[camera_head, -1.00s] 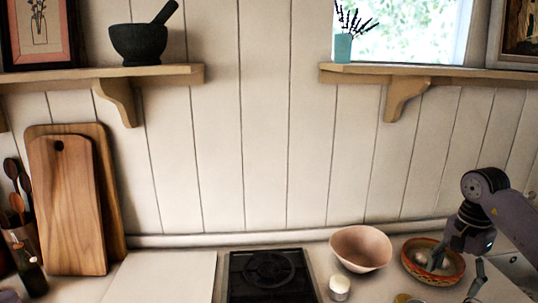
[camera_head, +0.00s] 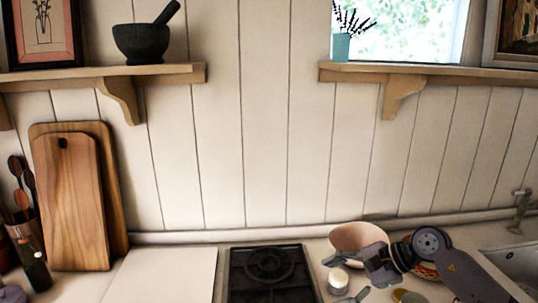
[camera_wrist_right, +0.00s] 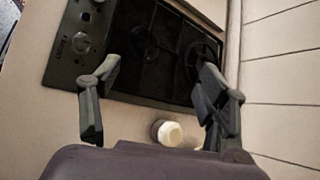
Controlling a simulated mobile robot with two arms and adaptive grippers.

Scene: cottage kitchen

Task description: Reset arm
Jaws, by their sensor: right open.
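My right gripper (camera_head: 343,278) is at the lower right of the head view, with its arm coming in from the right. Its fingers are spread wide and nothing is held between them. In the wrist view the open gripper (camera_wrist_right: 158,75) shows a finger on each side, over the counter and the stove edge. A small white-topped jar (camera_head: 337,281) stands on the counter below the gripper; it also shows between the fingers in the wrist view (camera_wrist_right: 170,133). My left gripper is not in view.
A black stove (camera_head: 268,272) lies left of the gripper. A pink bowl (camera_head: 355,236) is behind the arm, and a patterned bowl (camera_head: 427,271) is mostly hidden by it. Cutting boards (camera_head: 75,205) lean at left. A sink (camera_head: 515,262) is at right. Shelves (camera_head: 400,75) hang above.

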